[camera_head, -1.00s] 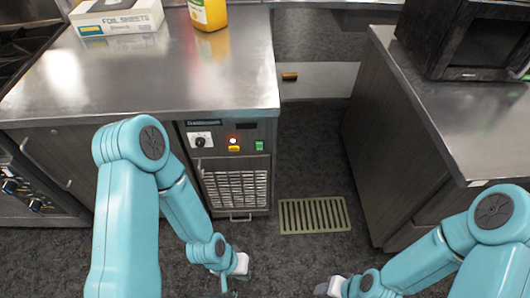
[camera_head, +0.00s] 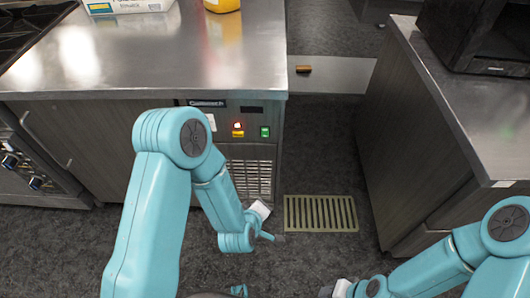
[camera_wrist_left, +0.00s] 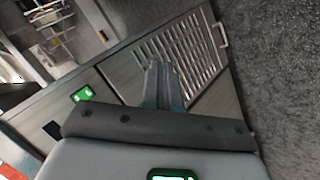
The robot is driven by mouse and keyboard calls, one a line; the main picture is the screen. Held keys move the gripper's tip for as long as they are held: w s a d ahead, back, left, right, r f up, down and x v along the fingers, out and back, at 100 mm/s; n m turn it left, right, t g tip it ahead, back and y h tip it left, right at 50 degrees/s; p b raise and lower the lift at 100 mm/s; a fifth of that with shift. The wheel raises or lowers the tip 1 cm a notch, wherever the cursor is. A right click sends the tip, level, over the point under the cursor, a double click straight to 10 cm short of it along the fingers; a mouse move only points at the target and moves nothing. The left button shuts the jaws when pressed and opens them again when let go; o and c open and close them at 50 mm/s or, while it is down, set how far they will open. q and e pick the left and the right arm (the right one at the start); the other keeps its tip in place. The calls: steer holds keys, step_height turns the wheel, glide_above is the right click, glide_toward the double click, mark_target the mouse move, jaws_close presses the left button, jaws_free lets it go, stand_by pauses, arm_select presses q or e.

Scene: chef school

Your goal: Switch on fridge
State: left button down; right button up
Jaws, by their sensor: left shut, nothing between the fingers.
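The fridge is the unit under the steel counter, with a control panel (camera_head: 250,117) above a vent grille (camera_head: 256,180). The panel has a glowing red lamp (camera_head: 237,125), a yellow switch (camera_head: 238,134) and a green switch (camera_head: 265,132). My left arm partly hides the dial. My left gripper (camera_head: 268,236) is low in front of the fridge, below the panel and apart from the switches. In the left wrist view its fingers (camera_wrist_left: 162,72) are shut and empty before the grille (camera_wrist_left: 190,50); the green switch (camera_wrist_left: 82,94) shows to their left. My right gripper (camera_head: 327,291) is at the bottom edge; its fingers are unclear.
A yellow-green floor grate (camera_head: 320,213) lies right of the fridge. A second counter (camera_head: 465,110) with a black oven stands at the right. A stove unit (camera_head: 40,170) is at the left.

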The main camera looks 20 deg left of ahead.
mark_target(265, 137)
arm_select(q)
steer(key=w+a+r+n+t+y+b, duration=0.1)
steer(key=w+r+n+t+y+b, duration=0.2)
steer(key=w+r+n+t, duration=0.3)
steer(key=r+n+y, duration=0.1)
steer(key=n, duration=0.2)
steer(key=shift+r+t+y, duration=0.4)
arm_select(e)
step_height(265, 137, down, 5)
steer(key=shift+s+a+f, duration=0.1)
steer(key=shift+f, duration=0.1)
arm_select(q)
steer(key=shift+a, duration=0.1)
steer(key=x, duration=1.4)
steer(key=shift+f, duration=0.1)
arm_select(e)
steer(key=shift+r, duration=0.15)
arm_select(q)
steer(key=shift+f, duration=0.1)
